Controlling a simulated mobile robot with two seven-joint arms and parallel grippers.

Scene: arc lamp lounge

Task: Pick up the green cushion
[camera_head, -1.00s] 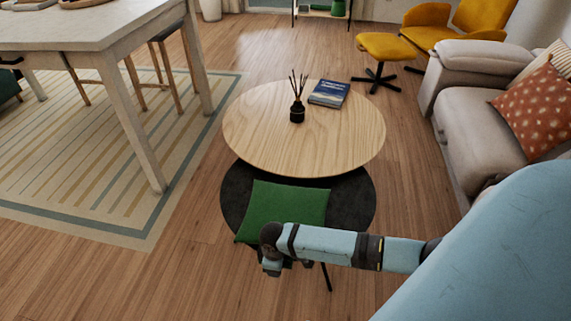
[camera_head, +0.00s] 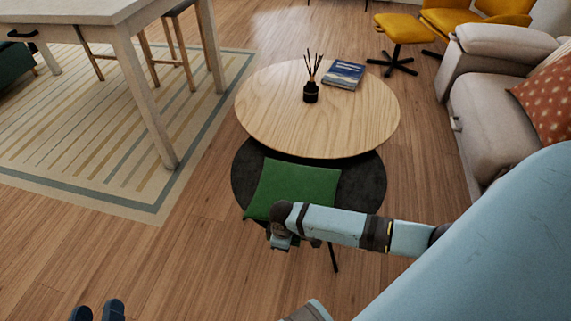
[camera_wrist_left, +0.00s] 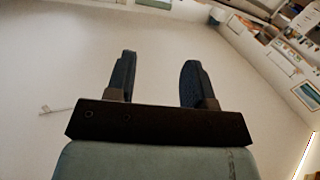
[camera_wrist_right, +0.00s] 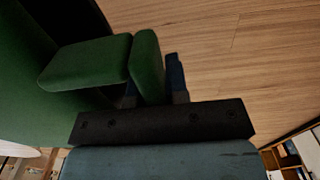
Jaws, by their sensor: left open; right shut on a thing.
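The green cushion (camera_head: 300,183) lies flat on or just over the dark round low table (camera_head: 368,190) in the head view, its near edge at the table's near rim. My right gripper (camera_head: 280,240) is at that near edge, partly hidden by its wrist. In the right wrist view, my right gripper (camera_wrist_right: 152,85) is shut on the green cushion (camera_wrist_right: 88,62), whose folds bulge around the fingers. I cannot tell whether the cushion is clear of the table. My left gripper (camera_head: 98,311) is open and empty at the bottom left; its spread fingers (camera_wrist_left: 156,78) show in the left wrist view.
A higher round wooden table (camera_head: 330,120) overlaps the dark one and bears a reed diffuser (camera_head: 311,92) and a blue book (camera_head: 344,74). A sofa (camera_head: 490,115) stands to the right, a white table (camera_head: 80,12) at the upper left.

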